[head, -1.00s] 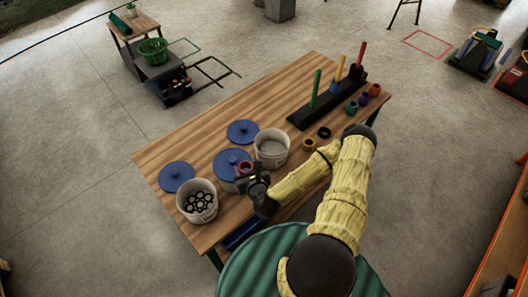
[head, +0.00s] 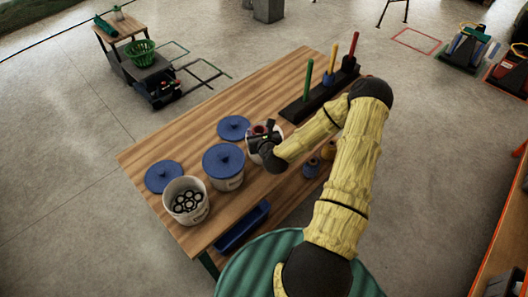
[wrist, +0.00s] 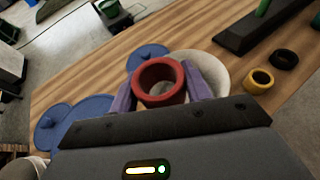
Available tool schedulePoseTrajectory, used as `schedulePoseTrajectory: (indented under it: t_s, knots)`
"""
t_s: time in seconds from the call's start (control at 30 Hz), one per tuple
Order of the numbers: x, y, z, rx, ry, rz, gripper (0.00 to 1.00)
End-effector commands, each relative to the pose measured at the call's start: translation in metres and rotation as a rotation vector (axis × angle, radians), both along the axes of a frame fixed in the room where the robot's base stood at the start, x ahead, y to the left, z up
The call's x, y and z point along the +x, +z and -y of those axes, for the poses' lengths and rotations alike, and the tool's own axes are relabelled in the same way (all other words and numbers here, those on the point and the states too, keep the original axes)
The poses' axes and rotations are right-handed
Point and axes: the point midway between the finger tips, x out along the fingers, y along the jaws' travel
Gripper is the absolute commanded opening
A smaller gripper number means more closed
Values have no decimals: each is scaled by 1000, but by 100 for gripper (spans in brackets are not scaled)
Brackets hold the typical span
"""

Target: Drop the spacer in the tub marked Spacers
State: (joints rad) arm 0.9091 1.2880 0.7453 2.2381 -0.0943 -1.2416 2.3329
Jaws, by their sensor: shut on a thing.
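My gripper (wrist: 160,92) is shut on a red ring-shaped spacer (wrist: 160,80), held between its purple fingers. In the head view my gripper (head: 262,129) is over an open white tub (head: 280,130), which it partly covers. In the wrist view the tub's pale rim and inside (wrist: 212,70) show behind the spacer. The spacer appears above the tub; how far above I cannot tell. Another open white tub (head: 201,216) at the front left holds several black rings (head: 187,201). A third tub (head: 229,183) between them has a blue lid on. The tub labels are too small to read.
Loose blue lids lie on the wooden table (head: 290,75), one at the left (head: 164,176) and one behind the tubs (head: 234,127). A black peg stand (head: 300,108) stands at the back right. Yellow (wrist: 260,80) and black (wrist: 284,59) rings lie right of the tub.

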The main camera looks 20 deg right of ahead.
Motion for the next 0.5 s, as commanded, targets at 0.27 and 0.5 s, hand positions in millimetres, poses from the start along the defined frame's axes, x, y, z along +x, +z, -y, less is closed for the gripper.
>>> schedulePoseTrajectory:
  t_s: [0.27, 0.5]
  knots:
    - [33, 32, 48, -6, -117, 6, 25]
    - [39, 49, 59, 0, -154, 0, 25]
